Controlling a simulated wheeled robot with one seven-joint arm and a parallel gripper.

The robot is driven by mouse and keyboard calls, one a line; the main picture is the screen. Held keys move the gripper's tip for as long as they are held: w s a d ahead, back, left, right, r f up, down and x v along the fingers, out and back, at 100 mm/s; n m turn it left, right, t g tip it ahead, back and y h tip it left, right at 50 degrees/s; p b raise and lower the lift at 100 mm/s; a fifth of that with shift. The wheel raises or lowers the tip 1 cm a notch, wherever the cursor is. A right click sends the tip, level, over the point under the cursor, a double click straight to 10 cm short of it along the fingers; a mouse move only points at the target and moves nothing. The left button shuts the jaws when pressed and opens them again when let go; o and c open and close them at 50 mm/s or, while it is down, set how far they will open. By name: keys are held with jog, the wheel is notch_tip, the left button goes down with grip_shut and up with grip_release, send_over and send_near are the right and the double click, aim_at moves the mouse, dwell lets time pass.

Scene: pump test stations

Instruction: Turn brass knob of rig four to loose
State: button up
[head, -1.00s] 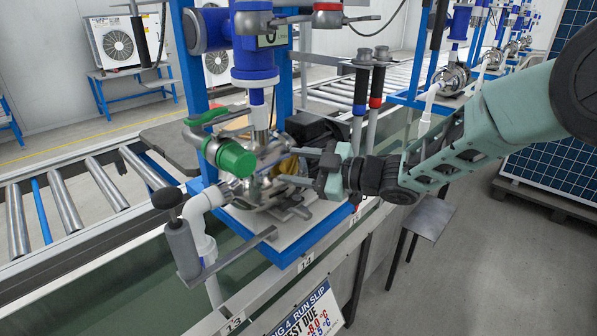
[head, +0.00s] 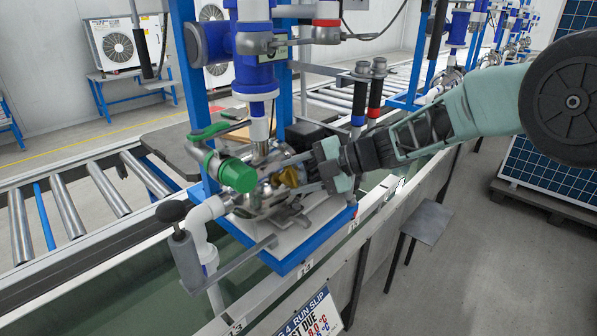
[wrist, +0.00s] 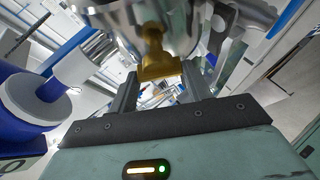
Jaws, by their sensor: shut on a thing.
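The brass knob (head: 289,177) sits on the front right of the steel pump body of the rig at the bench edge. In the wrist view the brass knob (wrist: 157,62) shows at the tips of the two dark fingers. My gripper (head: 302,171) reaches it from the right and is shut on it; its fingers also show in the wrist view (wrist: 158,84). The contact faces are partly hidden. The slip (head: 312,316) below the rig reads "4 RUN SLIP", its left part cut off.
A green-capped valve (head: 237,175) stands just left of the knob. A black-knobbed lever (head: 172,212) is at the rig's front left. Red- and blue-banded handles (head: 375,98) stand behind my gripper. Rollers (head: 65,207) lie to the left; a small stool (head: 427,222) is on the right.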

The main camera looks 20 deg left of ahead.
jog(key=shift+n, duration=0.4)
jog(key=o, duration=1)
jog(key=v, duration=1.1)
jog(key=b+v, duration=0.1)
jog(key=v, duration=0.5)
jog(key=shift+r, duration=0.4)
jog(key=shift+r, duration=0.1)
